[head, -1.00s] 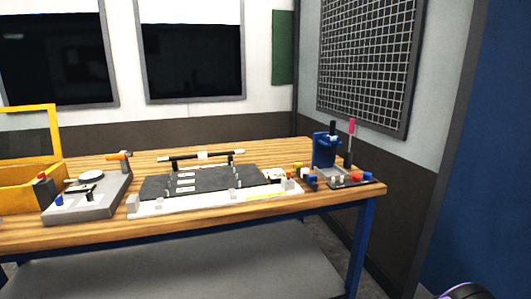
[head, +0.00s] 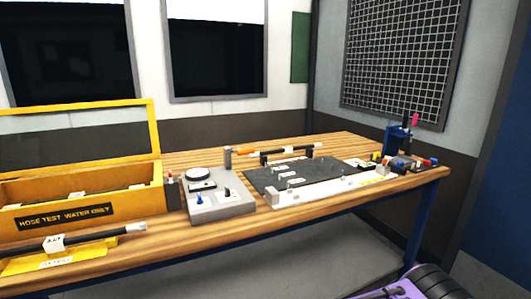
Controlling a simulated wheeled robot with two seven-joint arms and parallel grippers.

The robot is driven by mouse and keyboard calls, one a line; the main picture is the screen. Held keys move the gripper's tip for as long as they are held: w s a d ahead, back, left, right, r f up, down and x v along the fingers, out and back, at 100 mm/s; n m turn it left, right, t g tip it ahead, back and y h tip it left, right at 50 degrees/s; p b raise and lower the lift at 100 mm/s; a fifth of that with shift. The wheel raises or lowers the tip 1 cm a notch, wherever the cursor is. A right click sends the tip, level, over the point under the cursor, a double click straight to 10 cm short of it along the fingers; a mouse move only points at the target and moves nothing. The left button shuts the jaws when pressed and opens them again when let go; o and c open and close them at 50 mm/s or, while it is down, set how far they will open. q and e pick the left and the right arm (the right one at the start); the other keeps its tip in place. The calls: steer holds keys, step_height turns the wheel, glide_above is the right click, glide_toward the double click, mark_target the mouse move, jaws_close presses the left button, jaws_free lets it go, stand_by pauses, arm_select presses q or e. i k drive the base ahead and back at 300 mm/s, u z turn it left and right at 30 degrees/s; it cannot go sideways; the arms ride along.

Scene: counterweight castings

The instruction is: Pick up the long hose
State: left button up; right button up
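A black hose with a white tag and a pale end (head: 82,239) lies on a yellow holder in front of the yellow box at the left. Another black hose with a white band (head: 275,151) rests on two uprights behind the dark mat. More dark hose-like pieces with white tags (head: 75,198) lie inside the yellow box, partly hidden by its front wall. I cannot tell for sure which hose is the longest. Neither gripper can be made out; only a purple and black part shows at the bottom right, and no fingertips are seen.
The wooden table (head: 330,218) carries the yellow box (head: 150,195) with its raised frame lid, a grey gauge unit (head: 222,206), a dark mat (head: 300,176) on a white board, and a blue press (head: 397,138) among small coloured parts. The table's front strip is mostly clear.

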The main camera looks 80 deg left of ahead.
mark_target(287, 149)
steer(key=k, duration=0.1)
steer(key=u, duration=1.35)
